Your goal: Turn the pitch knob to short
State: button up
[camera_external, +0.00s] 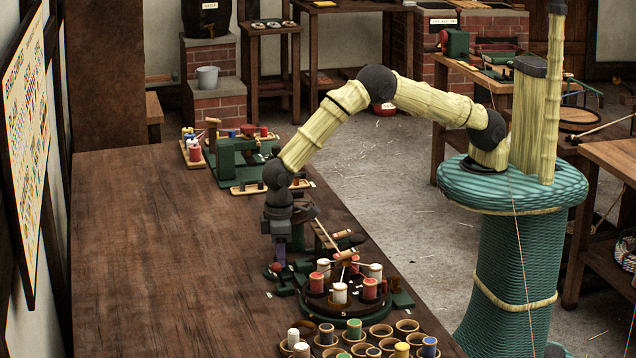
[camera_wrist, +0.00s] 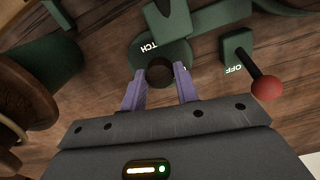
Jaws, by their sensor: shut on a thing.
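The pitch knob (camera_wrist: 160,71) is a small dark round knob on a green plate (camera_wrist: 146,50) in the wrist view. White letters "TCH" show on the plate; the rest of the wording is hidden or too small to read. My gripper (camera_wrist: 161,82) has its two purple fingers closed on either side of the knob, shut on it. I cannot tell which setting the knob points to. In the external view my gripper (camera_external: 280,254) reaches straight down at the left end of the green rope machine, and the knob is hidden there.
A lever with a red ball (camera_wrist: 266,88) beside an "OFF" label stands just right of my gripper in the wrist view. A round bobbin stand (camera_external: 343,308) with red and white bobbins is close by. The table's left part (camera_external: 160,270) is clear.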

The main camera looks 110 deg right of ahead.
jog(key=shift+r+m, duration=0.1)
jog(key=shift+m, duration=1.6)
jog(key=o, duration=1)
jog(key=shift+c, duration=0.2)
notch_tip(320, 180, up, 17)
jog(key=b, duration=0.1)
jog(key=shift+r+b, duration=0.2)
jog(key=shift+b, duration=0.15)
jog(key=shift+a, duration=0.1)
